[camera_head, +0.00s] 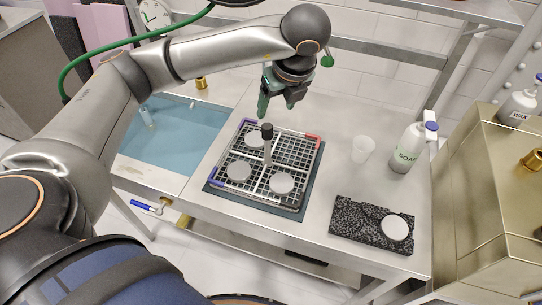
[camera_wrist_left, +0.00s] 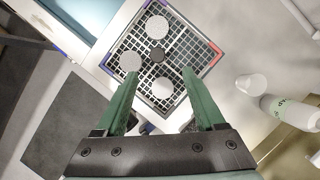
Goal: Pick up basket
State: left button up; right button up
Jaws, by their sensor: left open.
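The basket (camera_head: 302,152) is a square wire grid tray with blue and red marks on its rim and an upright post with a dark knob (camera_head: 267,132) at its middle. Several white round discs, such as one disc (camera_head: 239,170), lie in it. My left gripper (camera_head: 277,108) has green fingers, is open and empty, and hangs above the far side of the basket, apart from the knob. In the left wrist view, the basket (camera_wrist_left: 196,40) lies beyond the spread fingers (camera_wrist_left: 160,75), with the knob (camera_wrist_left: 157,54) between and ahead of the tips. My right gripper is not in view.
The basket stands on a dark mat (camera_head: 312,188) on a steel table. A white cup (camera_head: 363,149), a soap bottle (camera_head: 408,150) and a black speckled block (camera_head: 350,222) bearing a white disc (camera_head: 394,228) stand to its right. A blue water basin (camera_head: 180,135) lies left.

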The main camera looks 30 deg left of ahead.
aim_at(268, 127)
pick_arm(q)
jog(key=b+x, duration=0.1)
jog(key=x, duration=0.5)
jog(key=shift+a+f+b, duration=0.2)
jog(key=shift+f+b, duration=0.2)
jog(key=x, duration=0.1)
jog(key=p+x, duration=0.1)
jog(key=x, duration=0.2)
jog(key=shift+s+f, duration=0.2)
jog(key=shift+f, duration=0.1)
jog(key=shift+w+a+f, duration=0.1)
jog(key=shift+f, duration=0.35)
grip_shut()
jog(key=shift+w+r, duration=0.1)
jog(key=shift+r, duration=0.05)
dwell(0.4)
